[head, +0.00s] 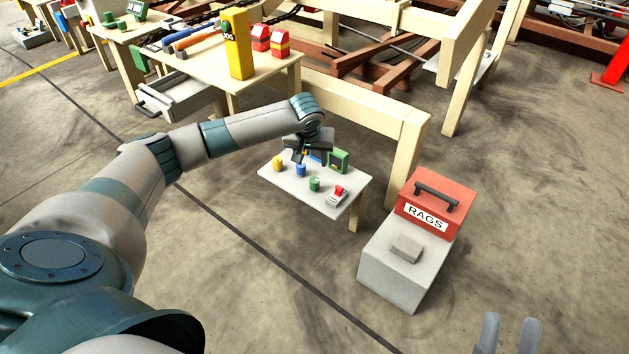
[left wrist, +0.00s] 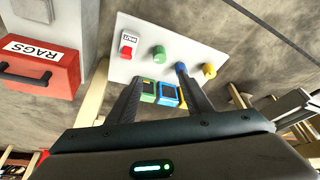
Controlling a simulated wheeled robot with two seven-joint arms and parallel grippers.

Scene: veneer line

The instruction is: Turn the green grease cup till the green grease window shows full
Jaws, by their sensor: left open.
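The green grease cup (head: 315,184) stands on a small pale table, between the blue cup (head: 300,170) and a red switch (head: 338,195). It also shows in the left wrist view (left wrist: 159,53), beyond my fingertips and between their lines. The green grease window (head: 339,161) is a green-framed box at the table's back edge; its level is too small to read. My left gripper (head: 299,157) is open and empty above the back of the table, apart from the green cup; its fingers show in the left wrist view (left wrist: 159,77). My right gripper (head: 510,335) is open and empty at the bottom right.
A yellow cup (head: 278,163) stands left of the blue one. A blue window (left wrist: 168,94) stands beside the green one. A red RAGS box (head: 437,200) on a grey block is right of the table (head: 328,208). A wooden workbench is behind. Floor in front is clear.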

